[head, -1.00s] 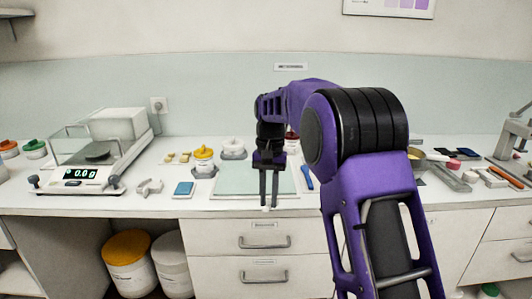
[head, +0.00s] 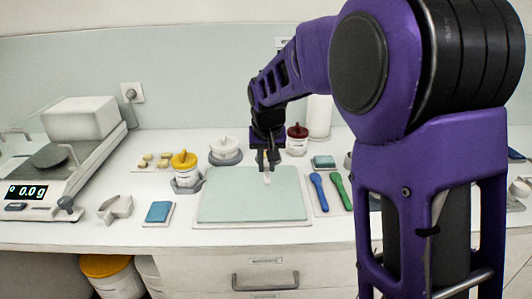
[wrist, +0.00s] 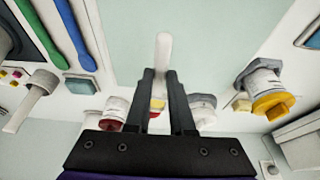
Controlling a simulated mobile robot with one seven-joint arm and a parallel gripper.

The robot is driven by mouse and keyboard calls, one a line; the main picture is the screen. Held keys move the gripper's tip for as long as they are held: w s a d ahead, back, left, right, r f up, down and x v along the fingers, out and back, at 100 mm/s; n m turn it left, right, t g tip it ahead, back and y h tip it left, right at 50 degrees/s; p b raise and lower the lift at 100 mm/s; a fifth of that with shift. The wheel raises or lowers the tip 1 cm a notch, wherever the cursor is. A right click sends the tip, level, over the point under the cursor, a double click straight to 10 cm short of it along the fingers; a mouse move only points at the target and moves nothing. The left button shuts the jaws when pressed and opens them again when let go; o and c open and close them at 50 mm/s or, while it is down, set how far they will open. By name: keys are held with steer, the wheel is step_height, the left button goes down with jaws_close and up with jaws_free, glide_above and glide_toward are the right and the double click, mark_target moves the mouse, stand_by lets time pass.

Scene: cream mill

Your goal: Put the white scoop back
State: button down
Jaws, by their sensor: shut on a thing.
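My gripper (head: 268,166) is shut on the white scoop (head: 267,180), above the right part of the pale green mat (head: 250,207). In the wrist view the scoop's white stem (wrist: 164,52) sticks out past my fingertips (wrist: 161,75); its other end is hidden between the fingers. A blue scoop (head: 319,190) and a green scoop (head: 341,190) lie side by side on a pale board (head: 331,208) right of the mat. In the wrist view the blue one (wrist: 75,35) and the green one (wrist: 40,35) are at upper left.
Behind the mat stand a yellow-lidded jar (head: 184,166), a white jar (head: 226,150) and a dark-red-lidded jar (head: 297,138). A blue pad (head: 159,212) and a balance (head: 45,180) are at the left. The mat's surface is clear.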

steer(key=shift+w+f, duration=0.15)
steer(key=shift+f+b, duration=0.75)
steer(key=shift+f, duration=0.05)
steer(key=shift+f+b, duration=1.4)
steer(key=shift+f, duration=0.55)
steer(key=c, duration=0.7)
jaws_free()
steer(key=shift+r, duration=0.1)
